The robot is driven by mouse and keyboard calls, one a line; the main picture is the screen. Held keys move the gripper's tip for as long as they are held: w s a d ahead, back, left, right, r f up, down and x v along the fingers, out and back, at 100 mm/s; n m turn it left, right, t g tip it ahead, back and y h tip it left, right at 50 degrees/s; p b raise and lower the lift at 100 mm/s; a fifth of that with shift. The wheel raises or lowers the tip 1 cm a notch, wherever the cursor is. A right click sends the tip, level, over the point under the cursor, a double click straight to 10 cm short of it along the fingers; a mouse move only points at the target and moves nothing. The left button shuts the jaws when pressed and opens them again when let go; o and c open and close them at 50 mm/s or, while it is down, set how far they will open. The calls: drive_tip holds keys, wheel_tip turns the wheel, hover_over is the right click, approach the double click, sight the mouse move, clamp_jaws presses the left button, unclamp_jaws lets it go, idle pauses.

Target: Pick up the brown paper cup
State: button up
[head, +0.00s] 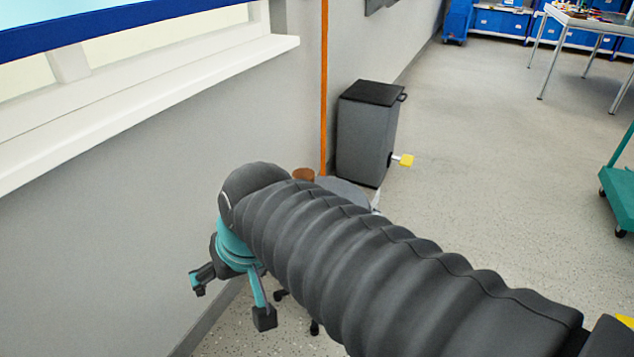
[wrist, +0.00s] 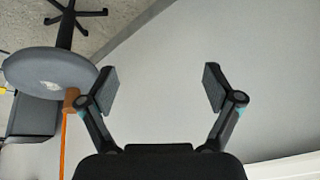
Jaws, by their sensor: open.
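The brown paper cup (head: 303,174) shows in the head view just above my arm, at the left edge of a round grey stool seat (head: 345,190); its lower part is hidden by my arm. In the wrist view the brown cup (wrist: 71,98) is at the left, beside the grey seat (wrist: 45,74) and partly behind my left finger. My gripper (head: 232,298) is in front of the wall, in the lower left of the head view. In the wrist view my gripper (wrist: 160,88) is open, with only bare wall between the fingers. It is apart from the cup.
A grey bin with a black lid (head: 367,130) stands behind the stool. An orange pole (head: 324,90) runs up the wall. A window sill (head: 150,95) juts out at left. A teal cart (head: 620,190) is at right, with open floor between.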

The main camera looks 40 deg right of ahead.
drive_tip(key=w+d+f+m+y, duration=0.2)
drive_tip(key=w+d+m+y, duration=0.1)
drive_tip(key=w+m, duration=0.45)
drive_tip(key=m+t+h, duration=0.4)
drive_tip(key=m+t, duration=0.5)
drive_tip(key=m, duration=1.7)
approach(306, 173)
drive_tip(key=w+a+f, duration=0.2)
drive_tip(key=shift+w+a, duration=0.25)
drive_tip(key=shift+w, duration=0.15)
drive_tip(key=shift+x, duration=2.75)
drive_tip(key=shift+d+f, duration=0.1)
drive_tip(key=shift+d, duration=0.05)
drive_tip(key=shift+s, duration=0.1)
drive_tip(key=c, duration=0.9)
